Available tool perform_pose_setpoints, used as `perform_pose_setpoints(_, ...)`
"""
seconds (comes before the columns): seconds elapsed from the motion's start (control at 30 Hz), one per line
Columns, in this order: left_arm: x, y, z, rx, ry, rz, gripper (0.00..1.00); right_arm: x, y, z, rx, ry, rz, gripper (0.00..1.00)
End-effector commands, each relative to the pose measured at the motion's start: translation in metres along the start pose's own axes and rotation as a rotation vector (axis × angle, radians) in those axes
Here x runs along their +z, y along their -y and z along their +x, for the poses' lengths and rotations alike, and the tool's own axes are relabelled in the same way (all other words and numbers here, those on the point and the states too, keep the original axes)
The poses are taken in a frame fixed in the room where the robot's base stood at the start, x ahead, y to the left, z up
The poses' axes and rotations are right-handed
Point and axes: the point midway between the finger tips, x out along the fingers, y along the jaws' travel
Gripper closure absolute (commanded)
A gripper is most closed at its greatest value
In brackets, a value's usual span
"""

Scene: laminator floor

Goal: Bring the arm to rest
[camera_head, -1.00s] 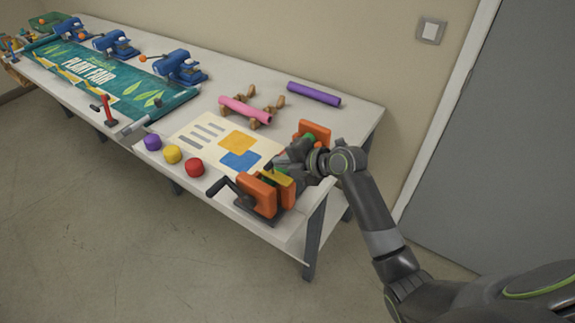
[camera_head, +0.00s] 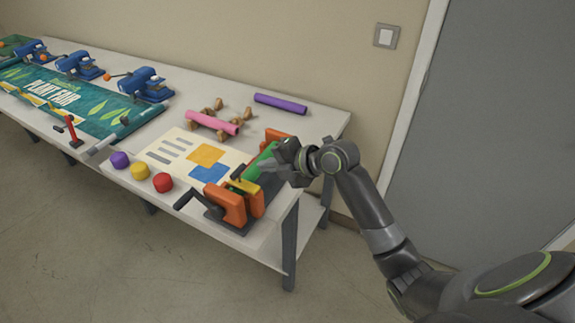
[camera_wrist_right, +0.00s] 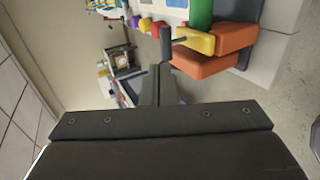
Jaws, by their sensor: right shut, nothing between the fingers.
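My right gripper (camera_head: 270,168) is at the near right end of the table (camera_head: 330,115), beside the orange laminator (camera_head: 226,204). In the right wrist view its fingers (camera_wrist_right: 158,90) are together with nothing between them. The laminator has orange end blocks, a dark crank handle and a green roller (camera_head: 259,160), partly behind the gripper in the head view. The wrist view shows the orange block (camera_wrist_right: 205,66) and green roller (camera_wrist_right: 200,15) beyond the fingers. I cannot tell whether the fingertips touch the laminator. My left gripper is not in view.
A printed sheet (camera_head: 165,152) lies left of the laminator. Purple, yellow and red knobs (camera_head: 162,182) line the front edge. A pink roll (camera_head: 212,123) rests on wooden supports, with a purple roll (camera_head: 280,103) behind. Blue clamps (camera_head: 142,84) hold a green banner (camera_head: 75,100). Floor in front is clear.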

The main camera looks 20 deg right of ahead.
Motion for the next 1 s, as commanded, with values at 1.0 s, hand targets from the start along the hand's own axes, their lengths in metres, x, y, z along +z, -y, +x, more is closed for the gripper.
perform_pose_setpoints(1.0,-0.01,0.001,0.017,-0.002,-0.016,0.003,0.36,0.064,0.129,-0.003,-0.086,0.21,0.602,1.0)
